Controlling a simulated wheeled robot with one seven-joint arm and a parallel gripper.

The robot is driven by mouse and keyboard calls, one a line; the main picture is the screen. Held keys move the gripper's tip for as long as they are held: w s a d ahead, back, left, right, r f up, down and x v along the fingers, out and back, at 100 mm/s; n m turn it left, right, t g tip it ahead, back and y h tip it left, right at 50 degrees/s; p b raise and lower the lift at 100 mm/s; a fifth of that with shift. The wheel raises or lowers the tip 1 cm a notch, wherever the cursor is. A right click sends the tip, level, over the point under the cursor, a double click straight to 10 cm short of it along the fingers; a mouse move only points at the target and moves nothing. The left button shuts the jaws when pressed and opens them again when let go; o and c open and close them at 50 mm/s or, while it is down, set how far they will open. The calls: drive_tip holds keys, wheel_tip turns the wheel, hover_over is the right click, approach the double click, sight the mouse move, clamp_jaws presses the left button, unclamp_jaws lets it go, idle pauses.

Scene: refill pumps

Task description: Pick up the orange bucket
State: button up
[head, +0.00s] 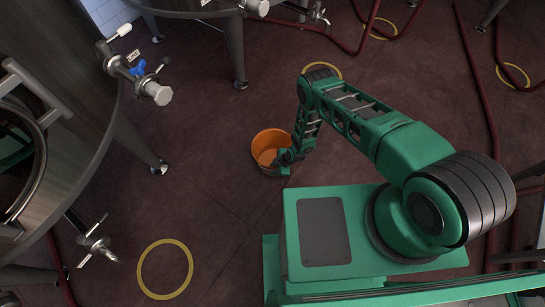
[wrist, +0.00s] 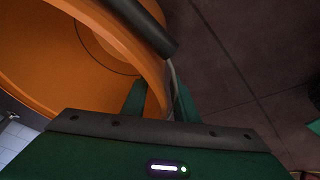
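The orange bucket (head: 266,143) stands upright on the dark floor in the head view, its mouth facing up and its inside empty as far as shown. My gripper (head: 286,160) is low at the bucket's right rim and covers part of that side. In the wrist view the bucket (wrist: 85,65) fills the upper left, with its dark handle grip (wrist: 143,22) across the rim. My gripper's green fingers (wrist: 160,97) stand apart, one on each side of the bucket wall. Whether they touch the wall is unclear, and the lower fingers are partly hidden.
A large steel tank (head: 65,90) with valves stands left, and another tank (head: 232,45) stands behind, its legs on the floor. Red hoses (head: 482,95) lie at the right and back. Yellow floor rings (head: 165,269) are flat. Floor around the bucket is clear.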

clamp_jaws()
idle(1.3)
